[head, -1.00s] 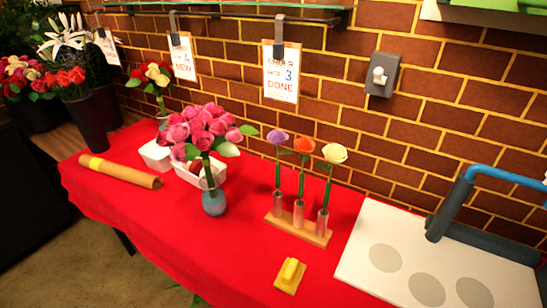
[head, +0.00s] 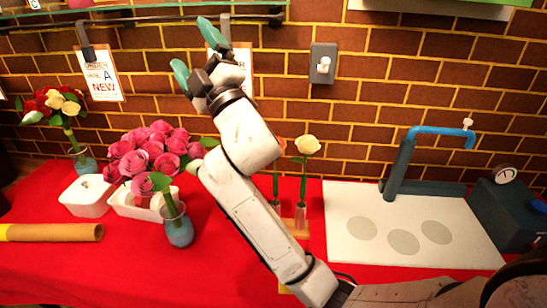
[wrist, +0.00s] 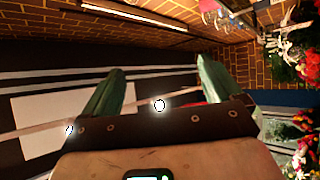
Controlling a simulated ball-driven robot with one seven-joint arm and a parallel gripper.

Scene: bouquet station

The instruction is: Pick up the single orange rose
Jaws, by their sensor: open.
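The orange rose (head: 281,143) stands upright in the small wooden stand (head: 303,234), in the head view just right of my arm. My arm covers part of the stand and hides the purple rose. A cream rose (head: 307,145) stands to the right of the orange one. My gripper (head: 195,52) is raised high at upper left, open and empty, with green fingertips apart. In the wrist view its two green fingers (wrist: 160,88) are spread with nothing between them, and the orange rose is not visible.
A vase of pink roses (head: 178,228) stands left of my arm, near white tubs (head: 86,196). A cardboard tube (head: 55,232) lies at far left. A white board (head: 400,258) and a blue tap (head: 440,132) are right. The brick wall and hanging order cards (head: 98,75) are behind.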

